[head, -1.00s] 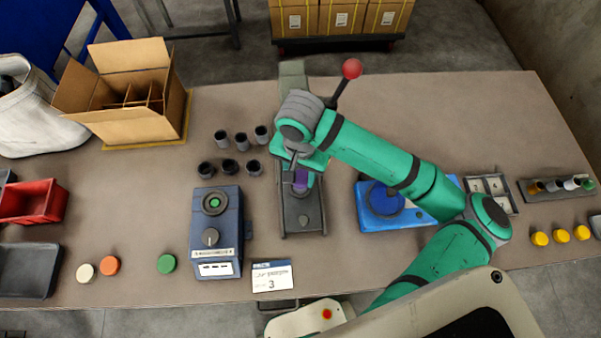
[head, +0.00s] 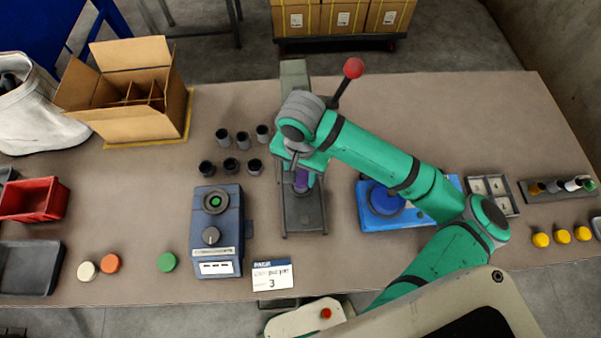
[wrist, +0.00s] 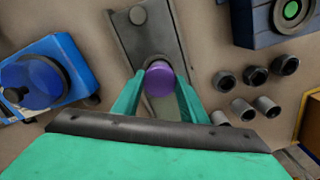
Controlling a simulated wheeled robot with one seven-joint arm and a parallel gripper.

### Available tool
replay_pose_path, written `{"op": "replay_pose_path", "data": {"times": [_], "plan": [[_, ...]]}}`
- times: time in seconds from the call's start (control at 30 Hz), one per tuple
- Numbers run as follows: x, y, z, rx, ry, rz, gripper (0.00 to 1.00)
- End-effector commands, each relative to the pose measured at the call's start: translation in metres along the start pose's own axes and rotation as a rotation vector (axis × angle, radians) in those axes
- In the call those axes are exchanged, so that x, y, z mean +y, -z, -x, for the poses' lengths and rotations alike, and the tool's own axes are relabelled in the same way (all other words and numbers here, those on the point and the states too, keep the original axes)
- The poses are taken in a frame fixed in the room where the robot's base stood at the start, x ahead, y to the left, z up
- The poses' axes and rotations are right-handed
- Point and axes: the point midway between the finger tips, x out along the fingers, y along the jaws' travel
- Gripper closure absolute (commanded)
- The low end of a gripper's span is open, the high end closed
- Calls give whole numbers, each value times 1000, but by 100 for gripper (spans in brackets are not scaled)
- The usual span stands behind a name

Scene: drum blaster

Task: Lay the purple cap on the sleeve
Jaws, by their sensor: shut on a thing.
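The purple cap (wrist: 158,82) is between the fingers of my gripper (wrist: 160,92) in the wrist view. In the head view the purple cap (head: 301,180) shows just below my gripper (head: 302,172), over the grey press base (head: 304,215). A grey ring or rim shows just past the cap in the wrist view; I cannot tell whether the cap touches it. The sleeve under the cap is mostly hidden.
The press has a lever with a red knob (head: 353,68). A blue box with a green button (head: 217,232) stands left of the press, and a blue device (head: 398,203) stands right. Several dark sleeves (head: 231,166) stand at the back left. Loose caps (head: 166,262) lie at the front left.

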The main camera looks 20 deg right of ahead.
Motion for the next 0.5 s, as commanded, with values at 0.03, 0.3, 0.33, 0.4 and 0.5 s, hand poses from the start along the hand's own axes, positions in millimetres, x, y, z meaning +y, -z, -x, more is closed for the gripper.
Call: {"op": "replay_pose_path", "data": {"times": [0.03, 0.3, 0.33, 0.4, 0.5], "plan": [[0, 0, 0, 0, 0, 0, 82], [0, 0, -1, 0, 0, 0, 82], [0, 0, -1, 0, 0, 0, 82], [0, 0, -2, 0, 0, 0, 82], [0, 0, -4, 0, 0, 0, 82]]}}
